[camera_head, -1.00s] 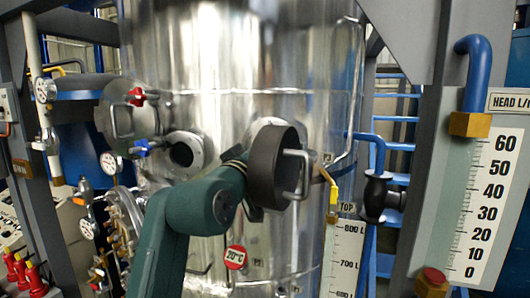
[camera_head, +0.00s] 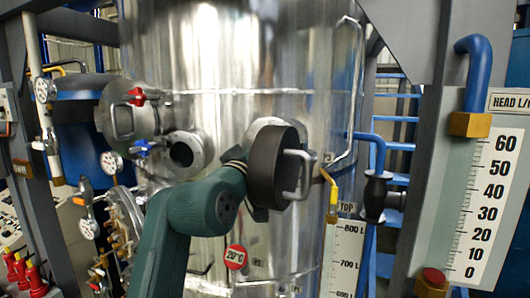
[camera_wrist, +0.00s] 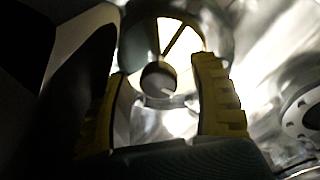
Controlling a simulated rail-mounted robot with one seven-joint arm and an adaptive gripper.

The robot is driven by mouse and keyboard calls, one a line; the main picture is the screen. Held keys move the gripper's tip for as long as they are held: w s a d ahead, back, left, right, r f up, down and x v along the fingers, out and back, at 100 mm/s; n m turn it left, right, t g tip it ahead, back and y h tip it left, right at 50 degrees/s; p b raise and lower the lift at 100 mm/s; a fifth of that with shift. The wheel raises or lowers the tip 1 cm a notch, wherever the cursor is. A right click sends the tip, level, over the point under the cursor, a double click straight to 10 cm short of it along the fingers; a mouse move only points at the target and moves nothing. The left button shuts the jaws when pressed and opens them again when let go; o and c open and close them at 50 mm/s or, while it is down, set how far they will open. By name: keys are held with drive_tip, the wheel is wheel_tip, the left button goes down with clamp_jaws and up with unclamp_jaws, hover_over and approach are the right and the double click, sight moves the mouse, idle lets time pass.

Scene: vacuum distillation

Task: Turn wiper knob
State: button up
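In the wrist view, a small round knob (camera_wrist: 158,77) shows in front of a bright round window (camera_wrist: 176,36). A thin dark bar crosses the window above the knob, slanting up to the right. My gripper (camera_wrist: 161,70) is open. Its yellow fingers stand on either side of the knob, with visible gaps; I cannot tell how far the fingertips reach in depth. In the head view, my green arm reaches toward the steel vessel (camera_head: 225,105), and its end is hidden behind a thick black disc with a handle (camera_head: 272,168). The knob and window are hidden there.
The black disc stands close to my arm. A capped port with a red valve handle (camera_head: 137,97), a blue handle (camera_head: 142,147) and an open round port (camera_head: 184,153) lie to its left. A yellow lever (camera_head: 332,194) and blue pipe (camera_head: 378,150) are to its right.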

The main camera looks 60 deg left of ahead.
drive_tip(key=v, duration=1.2)
idle(0.3)
